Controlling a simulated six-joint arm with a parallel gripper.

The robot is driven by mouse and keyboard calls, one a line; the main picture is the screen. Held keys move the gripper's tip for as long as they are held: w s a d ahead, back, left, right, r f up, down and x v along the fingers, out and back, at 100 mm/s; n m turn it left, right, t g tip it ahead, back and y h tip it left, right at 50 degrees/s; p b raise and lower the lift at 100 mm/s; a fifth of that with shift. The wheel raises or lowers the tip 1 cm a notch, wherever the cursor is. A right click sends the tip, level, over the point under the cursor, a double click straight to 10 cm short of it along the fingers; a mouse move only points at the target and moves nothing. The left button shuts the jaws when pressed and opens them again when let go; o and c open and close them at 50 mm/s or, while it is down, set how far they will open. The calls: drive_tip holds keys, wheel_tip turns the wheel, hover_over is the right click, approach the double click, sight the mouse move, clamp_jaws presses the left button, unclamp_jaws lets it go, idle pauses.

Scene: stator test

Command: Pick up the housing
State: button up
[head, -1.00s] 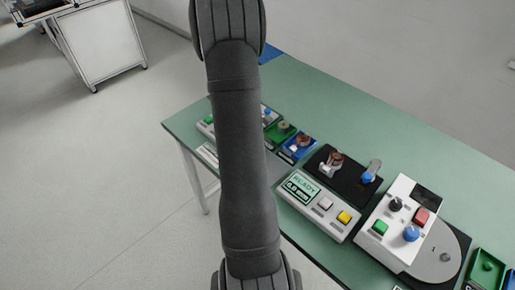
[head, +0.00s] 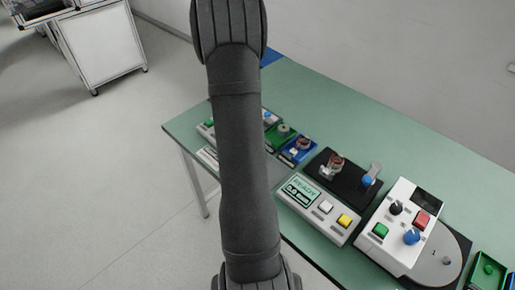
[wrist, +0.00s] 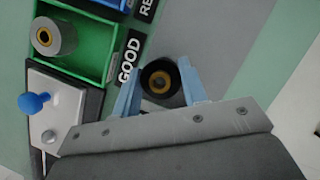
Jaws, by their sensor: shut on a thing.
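In the wrist view my gripper (wrist: 159,76) is shut on the housing (wrist: 161,84), a short dark cylinder with a golden ring inside its open end. One pale blue finger lies on each side of it. It is seen end-on, so its height above the surface below cannot be told. A similar grey cylinder (wrist: 54,37) with a golden centre sits in the green tray (wrist: 88,65) labelled GOOD. In the head view my arm hides the gripper and the held housing.
A white device with a blue knob (wrist: 35,102) stands below the green tray in the wrist view. In the head view the green table (head: 340,105) also holds a READY box (head: 312,213), a black fixture (head: 345,180) and a white control box (head: 400,225).

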wheel_tip(320, 180, up, 3)
drive_tip(key=shift+f, duration=0.1)
drive_tip(key=s+d+r, duration=0.6)
drive_tip(key=d+r, duration=0.1)
drive_tip(key=d, duration=0.2)
drive_tip(key=w+a+n+t, duration=0.1)
drive_tip(key=w+a+n, duration=0.2)
drive_tip(key=w, duration=0.6)
drive_tip(key=w+a+n+t, duration=0.1)
drive_tip(key=w+a+n, duration=0.2)
drive_tip(key=w, duration=0.6)
drive_tip(key=w+a+n+t, duration=0.1)
drive_tip(key=w+a+n, duration=0.2)
drive_tip(key=w, duration=0.6)
drive_tip(key=shift+w+a+f+y, duration=0.1)
drive_tip(key=shift+a+f+y, duration=0.1)
drive_tip(key=shift+a, duration=0.3)
drive_tip(key=shift+a+f+y, duration=0.15)
drive_tip(key=shift+a+y, duration=0.05)
drive_tip(key=shift+a, duration=0.25)
drive_tip(key=shift+f, duration=2.35)
drive_tip(key=shift+f, duration=0.25)
drive_tip(key=shift+f, duration=0.75)
drive_tip(key=shift+f, duration=0.4)
